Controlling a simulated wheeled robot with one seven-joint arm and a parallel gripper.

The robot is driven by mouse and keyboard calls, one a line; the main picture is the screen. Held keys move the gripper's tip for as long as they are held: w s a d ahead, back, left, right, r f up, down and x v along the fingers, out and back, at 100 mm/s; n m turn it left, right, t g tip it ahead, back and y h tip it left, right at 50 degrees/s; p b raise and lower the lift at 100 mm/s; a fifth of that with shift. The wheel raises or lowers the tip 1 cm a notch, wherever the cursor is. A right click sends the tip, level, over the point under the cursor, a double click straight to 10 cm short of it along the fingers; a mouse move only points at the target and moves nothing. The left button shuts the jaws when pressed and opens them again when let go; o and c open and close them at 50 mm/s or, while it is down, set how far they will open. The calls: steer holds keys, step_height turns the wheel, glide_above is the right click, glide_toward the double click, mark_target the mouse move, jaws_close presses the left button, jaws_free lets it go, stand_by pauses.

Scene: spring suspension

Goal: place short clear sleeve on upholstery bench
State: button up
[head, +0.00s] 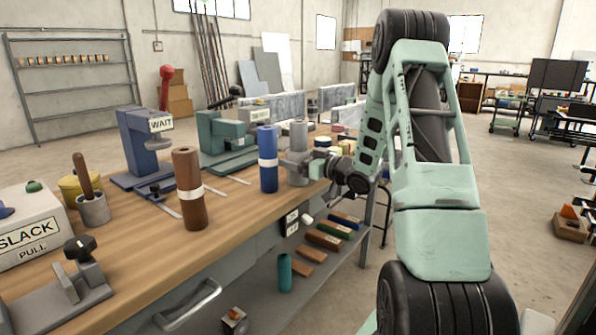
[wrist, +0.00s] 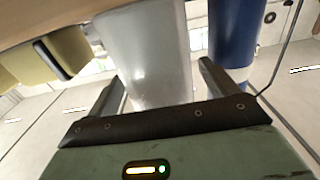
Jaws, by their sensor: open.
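A pale grey, slightly see-through cylinder (head: 298,138) stands upright near the far right edge of the wood-topped bench (head: 125,255). It may be the short clear sleeve; I cannot tell for sure. My gripper (head: 300,168) is at the cylinder's lower part, coming from the right. In the wrist view my gripper (wrist: 160,80) is open, with one finger on each side of the pale cylinder (wrist: 145,50). I cannot tell whether either finger touches it.
A blue banded roll (head: 268,165) stands just left of the pale cylinder, close to one finger. A brown banded roll (head: 188,195) stands nearer. Clamp presses (head: 140,140) line the back. Small blocks (head: 345,142) lie beyond my gripper. A lower shelf (head: 300,285) holds coloured rolls.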

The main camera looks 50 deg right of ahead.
mark_target(298, 121)
steer(key=c, duration=1.2)
steer(key=shift+o, duration=0.2)
steer(key=shift+r, duration=0.1)
step_height(298, 121, up, 9)
steer(key=shift+r+p, duration=0.15)
steer(key=shift+p, duration=1)
steer(key=shift+w+r+p, duration=0.15)
steer(key=shift+r+p, duration=0.5)
steer(key=shift+p, duration=0.6)
steer(key=p, duration=0.4)
steer(key=shift+d+r+m+h+p, duration=0.1)
steer(key=shift+r+m+h+p, duration=0.05)
steer(key=shift+m+h+p, duration=0.2)
